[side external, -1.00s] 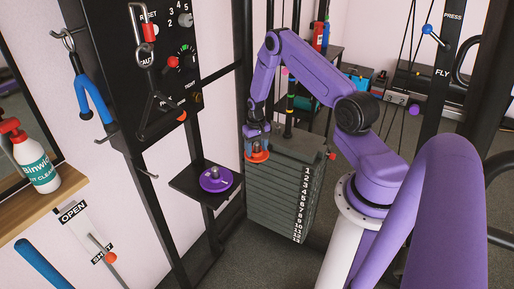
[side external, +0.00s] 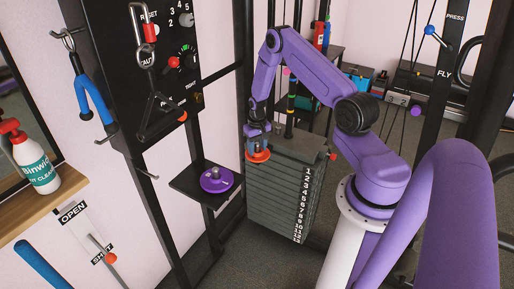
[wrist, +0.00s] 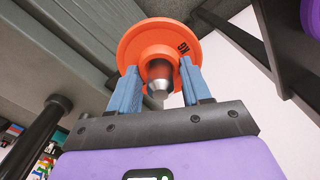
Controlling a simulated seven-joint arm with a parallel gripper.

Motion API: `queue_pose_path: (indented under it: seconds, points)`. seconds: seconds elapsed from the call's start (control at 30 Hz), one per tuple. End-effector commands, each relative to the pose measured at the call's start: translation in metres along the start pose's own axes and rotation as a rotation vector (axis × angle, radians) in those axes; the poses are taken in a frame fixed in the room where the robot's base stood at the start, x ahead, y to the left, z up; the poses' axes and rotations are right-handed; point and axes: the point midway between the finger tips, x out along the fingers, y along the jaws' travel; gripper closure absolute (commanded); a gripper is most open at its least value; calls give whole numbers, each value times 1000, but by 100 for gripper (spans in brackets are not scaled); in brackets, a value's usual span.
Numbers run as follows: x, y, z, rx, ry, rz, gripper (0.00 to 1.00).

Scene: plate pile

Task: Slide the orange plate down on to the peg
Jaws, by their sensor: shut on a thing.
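The orange plate (side external: 258,156) is at the left end of the top of the grey weight stack in the side view. In the wrist view the orange plate (wrist: 133,43) faces me, with dark lettering on its rim. My gripper (wrist: 160,82) is shut on the plate's raised hub, a blue finger on each side. The grey metal peg (wrist: 159,78) shows its tapered tip through the middle of the plate, so the plate is around it. The peg tip (side external: 268,142) also shows beside my fingers in the side view. The plate's underside is hidden; I cannot tell whether it touches the stack.
A purple plate (side external: 217,180) lies on a black shelf (side external: 185,184) left of the stack.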

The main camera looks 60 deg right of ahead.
Motion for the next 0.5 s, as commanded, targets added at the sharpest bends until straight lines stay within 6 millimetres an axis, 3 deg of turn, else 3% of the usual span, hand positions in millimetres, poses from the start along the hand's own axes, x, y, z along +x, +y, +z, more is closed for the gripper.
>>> queue_pose_path:
  seconds: [0.5]
  points:
    - [-23,0,2,-1,-9,1,100]
